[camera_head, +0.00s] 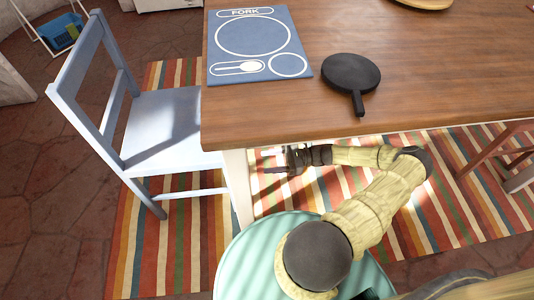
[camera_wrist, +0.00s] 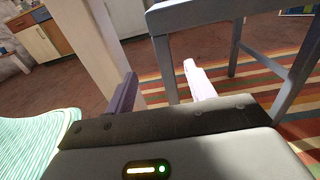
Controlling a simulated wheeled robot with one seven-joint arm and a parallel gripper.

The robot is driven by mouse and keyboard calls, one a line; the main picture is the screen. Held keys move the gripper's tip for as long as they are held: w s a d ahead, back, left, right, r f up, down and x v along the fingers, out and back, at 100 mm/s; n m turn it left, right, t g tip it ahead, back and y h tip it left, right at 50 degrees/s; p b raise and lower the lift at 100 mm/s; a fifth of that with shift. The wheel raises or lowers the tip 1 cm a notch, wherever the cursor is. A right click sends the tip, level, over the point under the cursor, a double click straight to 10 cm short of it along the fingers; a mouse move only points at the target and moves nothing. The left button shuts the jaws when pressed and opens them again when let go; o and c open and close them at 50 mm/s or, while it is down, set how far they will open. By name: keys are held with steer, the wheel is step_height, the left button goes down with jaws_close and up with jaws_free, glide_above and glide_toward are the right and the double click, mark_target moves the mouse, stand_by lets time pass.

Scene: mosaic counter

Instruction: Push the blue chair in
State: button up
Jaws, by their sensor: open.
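The light-blue chair (camera_head: 160,125) stands at the left end of the wooden table (camera_head: 430,60) in the head view. Its backrest faces left, and the right part of its seat meets the table's edge in the picture. In the wrist view, a blue-grey seat edge and legs, apparently the chair (camera_wrist: 205,12), fill the upper right. My gripper (camera_head: 276,160) is low, below the table's front edge, right of the pale table leg (camera_head: 238,185). In the wrist view its two fingers (camera_wrist: 163,92) are spread with nothing between them. I see no contact with the chair.
A mint-green round seat (camera_head: 240,255) stands in front, under my arm; it shows at left in the wrist view (camera_wrist: 35,140). A placemat (camera_head: 225,72) and black pan (camera_head: 350,73) lie on the table. A striped rug (camera_head: 185,250) covers the floor. Reddish legs stand at right.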

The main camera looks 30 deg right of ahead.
steer(key=shift+d, duration=0.15)
stand_by(0.3)
steer(key=b, duration=0.4)
glide_toward(221, 167)
steer(key=w+a+f, duration=0.3)
steer(key=w+a, duration=0.1)
steer(key=a, duration=0.4)
steer(key=shift+w+a+r, duration=0.1)
steer(key=shift+w+a, duration=0.35)
steer(key=shift+a, duration=0.2)
jaws_close()
stand_by(0.6)
